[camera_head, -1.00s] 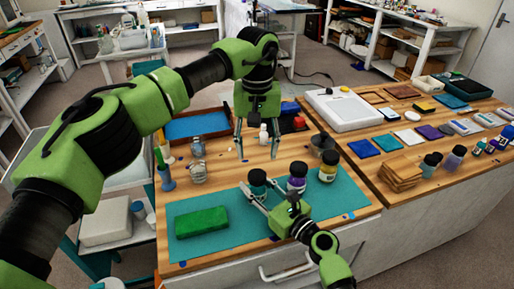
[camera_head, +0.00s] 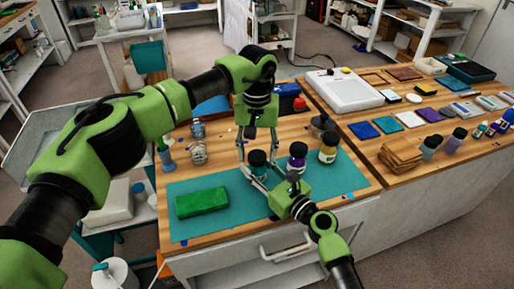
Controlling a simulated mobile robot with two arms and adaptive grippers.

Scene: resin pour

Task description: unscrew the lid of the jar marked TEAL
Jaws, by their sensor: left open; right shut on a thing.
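The jar with teal contents and a dark lid (camera_head: 257,158) stands upright on the teal mat (camera_head: 330,178), left of the purple jar (camera_head: 297,158) and the yellow jar (camera_head: 328,148). Its marking is too small to read. My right gripper (camera_head: 258,180) comes in from the lower right, shut on the teal jar's body. My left gripper (camera_head: 258,158) points down over the same jar. Its fingers are open, one on each side of the lid. I cannot tell whether they touch it.
A green block (camera_head: 202,202) lies at the mat's left. A glass jar (camera_head: 198,153) stands behind the mat. A dark grey cup (camera_head: 328,138) is behind the yellow jar. Wooden squares (camera_head: 407,156) and small bottles sit on the right table. The mat's right front is clear.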

